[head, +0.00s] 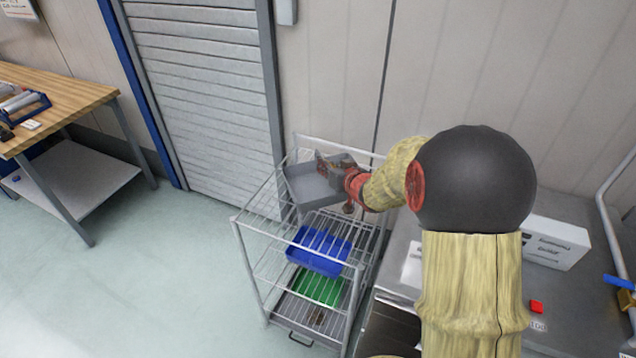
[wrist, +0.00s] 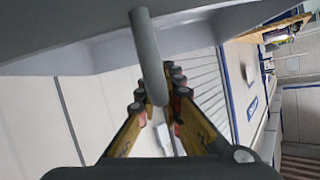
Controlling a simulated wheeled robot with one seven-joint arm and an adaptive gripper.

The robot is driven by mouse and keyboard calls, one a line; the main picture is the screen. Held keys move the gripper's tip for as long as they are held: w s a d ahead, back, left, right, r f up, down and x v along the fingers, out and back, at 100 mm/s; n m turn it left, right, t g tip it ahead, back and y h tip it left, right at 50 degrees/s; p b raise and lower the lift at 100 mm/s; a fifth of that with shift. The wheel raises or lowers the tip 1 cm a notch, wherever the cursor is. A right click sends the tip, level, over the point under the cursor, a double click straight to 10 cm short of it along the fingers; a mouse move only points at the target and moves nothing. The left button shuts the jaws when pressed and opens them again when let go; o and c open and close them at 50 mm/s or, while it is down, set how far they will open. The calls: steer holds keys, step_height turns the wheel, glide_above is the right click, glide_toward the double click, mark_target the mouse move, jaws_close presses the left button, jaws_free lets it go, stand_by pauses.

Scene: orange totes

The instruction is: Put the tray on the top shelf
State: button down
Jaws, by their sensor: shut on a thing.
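A grey tray (head: 312,190) is at the top of the wire rack (head: 262,206), over its top shelf. It looks slightly tilted, and I cannot tell whether it touches the shelf wires. My gripper (head: 338,168) is at the tray's right side and shut on it. In the wrist view the grey tray (wrist: 75,52) fills the upper part, with a rounded grey bar (wrist: 150,55) running down between the fingers of my gripper (wrist: 157,95). The exact contact is partly hidden.
A blue tray (head: 318,252) and a green tray (head: 316,286) sit on lower shelves. A metal counter with a white box (head: 556,243) stands to the right. A wooden workbench (head: 62,92) is at the left. The floor between is clear, with a roller shutter (head: 205,90) behind.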

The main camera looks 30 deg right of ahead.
mark_target(315, 176)
steer(key=w+f, duration=0.2)
steer(key=w+f+b, duration=0.1)
steer(key=f, duration=0.1)
steer(key=shift+w+a+f, duration=0.1)
steer(key=shift+a, duration=0.15)
steer(key=shift+w+f+b, duration=0.15)
steer(key=shift+f+b, duration=0.2)
steer(key=shift+f, duration=0.55)
steer(key=shift+w+f+b, duration=0.15)
steer(key=shift+f+b, duration=0.15)
steer(key=shift+f, duration=0.6)
steer(key=shift+f, duration=0.2)
steer(key=c, duration=2)
jaws_free()
steer(key=shift+o, duration=0.2)
